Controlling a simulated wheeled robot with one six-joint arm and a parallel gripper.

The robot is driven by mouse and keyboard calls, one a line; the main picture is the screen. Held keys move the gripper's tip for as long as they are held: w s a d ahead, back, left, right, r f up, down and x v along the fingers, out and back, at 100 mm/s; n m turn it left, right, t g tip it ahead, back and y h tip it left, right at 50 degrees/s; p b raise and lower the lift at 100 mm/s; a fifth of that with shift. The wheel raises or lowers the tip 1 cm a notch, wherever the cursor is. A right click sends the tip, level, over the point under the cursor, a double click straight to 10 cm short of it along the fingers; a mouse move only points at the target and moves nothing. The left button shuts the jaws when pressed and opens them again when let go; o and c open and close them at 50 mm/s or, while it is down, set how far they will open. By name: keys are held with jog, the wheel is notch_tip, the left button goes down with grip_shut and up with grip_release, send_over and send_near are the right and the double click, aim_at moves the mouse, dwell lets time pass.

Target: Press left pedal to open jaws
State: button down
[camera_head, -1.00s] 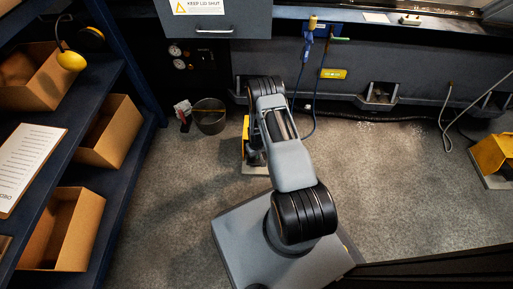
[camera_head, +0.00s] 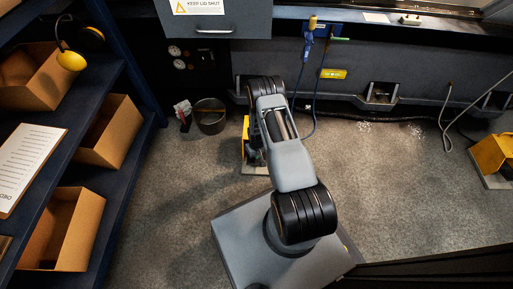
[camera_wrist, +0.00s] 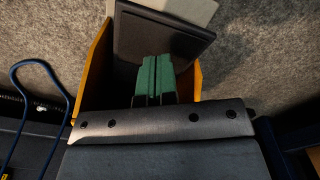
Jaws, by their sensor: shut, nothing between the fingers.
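The left pedal's yellow guard (camera_head: 246,140) shows at the foot of the machine in the head view, mostly hidden behind my arm. In the wrist view, the yellow guard (camera_wrist: 96,62) stands around a dark pedal plate (camera_wrist: 185,42). My gripper (camera_wrist: 156,60) is shut and empty, with its green fingers together inside the guard, over the near part of the plate. I cannot tell whether the fingertips touch the plate. My gripper is hidden behind my arm in the head view.
A second yellow pedal (camera_head: 492,155) sits on the floor at the far right. A bucket (camera_head: 210,116) stands left of the left pedal. Blue hoses (camera_head: 318,85) hang from the machine front. A shelf with cardboard bins (camera_head: 110,132) lines the left side. The floor between is clear.

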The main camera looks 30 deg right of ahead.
jog(key=shift+f, duration=0.15)
dwell(0.3)
jog(key=shift+f+b, duration=2.4)
notch_tip(320, 180, up, 10)
jog(key=p, duration=0.7)
jog(key=shift+f, duration=0.25)
jog(key=w+a+r+t+p, duration=0.15)
jog(key=r+p, duration=0.65)
jog(key=r, duration=1.4)
jog(key=w+a+r+p, duration=0.1)
jog(key=a+r+p, duration=0.45)
jog(key=r, duration=1.65)
jog(key=s+a+r+p, duration=0.1)
jog(key=s+r+p, duration=0.5)
jog(key=r, duration=0.6)
jog(key=s+a+r+t+p, duration=0.1)
jog(key=s+r+p, duration=0.5)
jog(key=r, duration=0.7)
jog(key=s+a+r+t+p, duration=0.1)
jog(key=s+r+p, duration=0.5)
jog(key=r+p, duration=0.3)
jog(key=v, duration=0.3)
jog(key=shift+r, duration=0.45)
